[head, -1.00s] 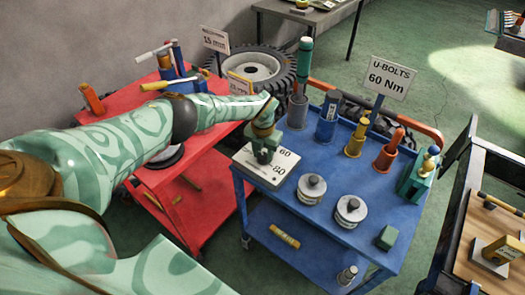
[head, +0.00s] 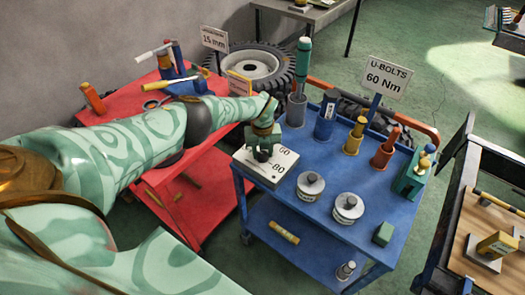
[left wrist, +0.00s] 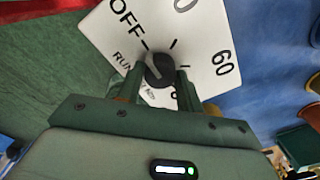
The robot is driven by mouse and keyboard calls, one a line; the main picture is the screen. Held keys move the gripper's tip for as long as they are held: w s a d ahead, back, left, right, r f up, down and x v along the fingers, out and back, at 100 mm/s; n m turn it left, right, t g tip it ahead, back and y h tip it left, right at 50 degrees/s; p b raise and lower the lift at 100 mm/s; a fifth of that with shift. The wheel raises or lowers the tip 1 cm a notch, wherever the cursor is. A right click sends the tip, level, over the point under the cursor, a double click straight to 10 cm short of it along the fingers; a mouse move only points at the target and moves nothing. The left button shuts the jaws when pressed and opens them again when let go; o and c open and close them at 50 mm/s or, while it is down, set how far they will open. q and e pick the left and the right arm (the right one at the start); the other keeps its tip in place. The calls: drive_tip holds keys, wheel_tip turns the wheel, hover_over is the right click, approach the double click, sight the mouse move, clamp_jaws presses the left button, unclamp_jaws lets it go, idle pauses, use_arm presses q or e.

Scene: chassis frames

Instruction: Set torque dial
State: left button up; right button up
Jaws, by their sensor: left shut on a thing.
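The torque dial is a white box (head: 283,170) with a black knob, on the near left corner of the blue cart. My left gripper (head: 263,150) comes down over it from the left. In the left wrist view, my left gripper (left wrist: 160,86) is shut on the black knob (left wrist: 159,66), one finger on each side. The white dial face (left wrist: 203,58) shows OFF, RUN and 60 around the knob, with black tick marks. Other numbers are partly cut off or hidden by the fingers. I cannot tell clearly where the knob points. A sign (head: 386,76) reads U-BOLTS 60 Nm. My right gripper is out of view.
The blue cart top (head: 280,191) also bears two round grey canisters (head: 310,186), (head: 346,208), several coloured cups holding tools, and a green block (head: 383,233). A red cart (head: 108,111) with tools stands left, under my left arm. A wooden-topped bench (head: 462,262) stands at right.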

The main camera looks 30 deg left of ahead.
sight(263, 154)
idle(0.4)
use_arm(q)
drive_tip(key=o, duration=1)
wheel_tip(263, 154, up, 8)
drive_tip(key=p, duration=0.4)
drive_tip(key=shift+w+f+p, duration=0.1)
drive_tip(key=shift+f+p, duration=0.1)
drive_tip(key=shift+p, duration=0.1)
wheel_tip(263, 154, up, 9)
drive_tip(key=p, duration=0.2)
drive_tip(key=shift+f, duration=0.15)
